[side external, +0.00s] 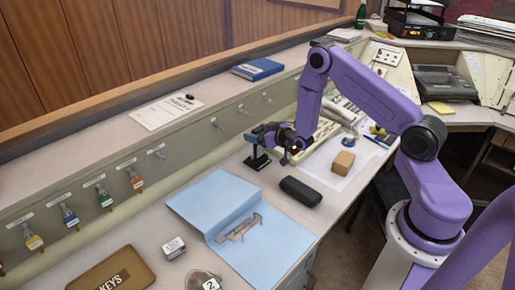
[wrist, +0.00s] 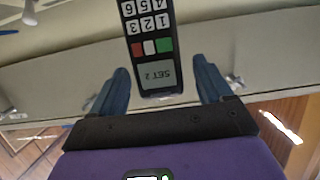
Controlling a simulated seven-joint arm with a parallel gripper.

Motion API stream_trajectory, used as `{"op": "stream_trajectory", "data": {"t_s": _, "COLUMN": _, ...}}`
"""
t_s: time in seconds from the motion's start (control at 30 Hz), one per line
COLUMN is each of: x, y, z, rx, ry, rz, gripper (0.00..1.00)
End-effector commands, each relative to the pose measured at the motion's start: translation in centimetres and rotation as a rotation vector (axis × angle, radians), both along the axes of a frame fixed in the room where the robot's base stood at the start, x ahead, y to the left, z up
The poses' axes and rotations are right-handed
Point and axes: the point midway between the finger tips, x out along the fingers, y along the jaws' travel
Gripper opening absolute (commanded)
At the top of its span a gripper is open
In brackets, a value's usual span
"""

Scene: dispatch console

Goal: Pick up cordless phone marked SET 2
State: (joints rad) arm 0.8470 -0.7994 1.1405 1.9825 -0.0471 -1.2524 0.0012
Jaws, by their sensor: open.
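The cordless phone (wrist: 148,40) is black with a number keypad, red, white and green keys and a grey screen reading SET 2, upside down in the wrist view. My gripper (wrist: 160,66) is open, with one blue finger on each side of the phone's screen end. Gaps show between the fingers and the phone. In the side view my gripper (side external: 264,133) is at the dark upright thing on a black base (side external: 257,162) near the back panel. The phone is mostly hidden there by my fingers.
A black case (side external: 300,191) and a small tan box (side external: 343,162) lie nearby. A blue folder (side external: 205,200) covers the desk at front left. A desk phone (side external: 322,133) stands to the right. Key hooks (side external: 157,153) line the back panel.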

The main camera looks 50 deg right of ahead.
Motion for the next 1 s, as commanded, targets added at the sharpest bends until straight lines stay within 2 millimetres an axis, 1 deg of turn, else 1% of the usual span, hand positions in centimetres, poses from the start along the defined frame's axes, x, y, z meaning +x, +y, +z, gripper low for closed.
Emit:
{"op": "stream_trajectory", "data": {"t_s": 0.1, "x": 1.3, "y": 0.0, "z": -0.5, "rx": 0.0, "ry": -0.001, "rz": 0.0, "gripper": 0.79}}
{"op": "stream_trajectory", "data": {"t_s": 0.2, "x": 2.0, "y": 0.0, "z": -0.6, "rx": 0.0, "ry": -0.001, "rz": 0.0, "gripper": 0.79}}
{"op": "stream_trajectory", "data": {"t_s": 0.5, "x": 2.3, "y": 0.0, "z": -0.7, "rx": 0.0, "ry": 0.001, "rz": 0.0, "gripper": 0.79}}
{"op": "stream_trajectory", "data": {"t_s": 0.53, "x": 2.3, "y": 0.0, "z": -0.7, "rx": 0.0, "ry": 0.001, "rz": 0.0, "gripper": 0.72}}
{"op": "stream_trajectory", "data": {"t_s": 0.57, "x": 2.2, "y": 0.0, "z": -0.7, "rx": 0.0, "ry": 0.001, "rz": 0.0, "gripper": 0.62}}
{"op": "stream_trajectory", "data": {"t_s": 0.6, "x": 2.2, "y": 0.0, "z": -0.7, "rx": 0.0, "ry": 0.001, "rz": 0.0, "gripper": 0.49}}
{"op": "stream_trajectory", "data": {"t_s": 0.67, "x": 2.2, "y": 0.0, "z": -0.7, "rx": 0.0, "ry": 0.001, "rz": 0.0, "gripper": 0.3}}
{"op": "stream_trajectory", "data": {"t_s": 0.7, "x": 2.2, "y": 0.0, "z": -0.7, "rx": 0.0, "ry": 0.001, "rz": 0.0, "gripper": 0.17}}
{"op": "stream_trajectory", "data": {"t_s": 0.73, "x": 2.2, "y": 0.0, "z": -0.7, "rx": 0.0, "ry": 0.0, "rz": 0.0, "gripper": 0.07}}
{"op": "stream_trajectory", "data": {"t_s": 0.77, "x": 2.2, "y": 0.0, "z": -0.7, "rx": 0.0, "ry": 0.0, "rz": 0.0, "gripper": 0.0}}
{"op": "stream_trajectory", "data": {"t_s": 1.0, "x": 2.3, "y": 0.0, "z": -0.6, "rx": 0.0, "ry": -0.002, "rz": 0.0, "gripper": 0.0}}
